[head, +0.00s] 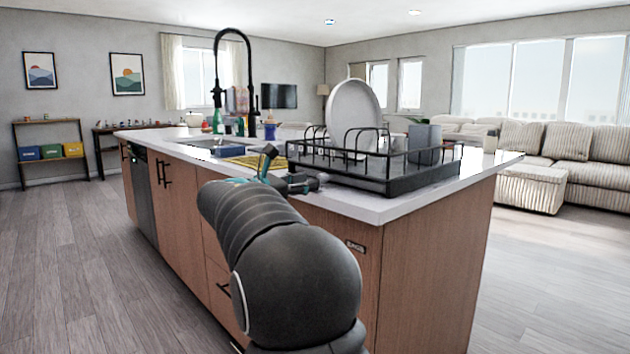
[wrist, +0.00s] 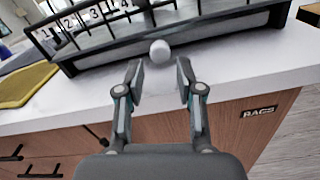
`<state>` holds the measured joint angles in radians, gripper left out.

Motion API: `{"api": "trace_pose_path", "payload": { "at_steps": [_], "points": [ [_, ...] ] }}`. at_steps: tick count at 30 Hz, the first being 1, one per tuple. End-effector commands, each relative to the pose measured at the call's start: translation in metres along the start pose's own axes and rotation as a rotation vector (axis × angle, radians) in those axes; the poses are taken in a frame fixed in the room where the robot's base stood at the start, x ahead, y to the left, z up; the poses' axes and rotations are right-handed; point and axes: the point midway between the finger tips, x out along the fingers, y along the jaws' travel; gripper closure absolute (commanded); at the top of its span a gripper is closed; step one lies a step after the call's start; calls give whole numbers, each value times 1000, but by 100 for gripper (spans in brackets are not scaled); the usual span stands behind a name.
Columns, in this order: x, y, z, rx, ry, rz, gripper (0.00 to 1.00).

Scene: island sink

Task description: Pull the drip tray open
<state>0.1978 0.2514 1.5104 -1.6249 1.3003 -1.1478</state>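The dark drip tray (head: 410,176) lies under the black wire dish rack (head: 385,136) on the island's white counter. In the wrist view, the tray's front edge (wrist: 105,58) runs across the top, with a round pale knob (wrist: 160,51) at its front. My gripper (wrist: 160,72) is open and empty, its two fingers pointing at the knob from either side, just short of it. In the head view, my gripper (head: 290,168) is at the counter edge left of the tray, partly hidden by my arm. I cannot tell whether a finger touches the knob.
A white plate (head: 354,112) stands upright in the rack, and a grey cup (head: 426,143) is at its right end. A yellow cloth (wrist: 25,85) lies left of the tray. The white counter edge (wrist: 240,82) and wooden cabinet front are below my fingers.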

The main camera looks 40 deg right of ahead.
Motion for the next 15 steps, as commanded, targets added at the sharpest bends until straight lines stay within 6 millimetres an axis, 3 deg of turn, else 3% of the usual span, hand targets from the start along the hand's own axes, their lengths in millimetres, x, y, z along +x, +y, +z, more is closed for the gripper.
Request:
{"api": "trace_pose_path", "payload": {
  "at_steps": [6,15],
  "points": [
    [28,0,0,0,0,0,63],
    [36,0,0,0,0,0,63]
  ]
}}
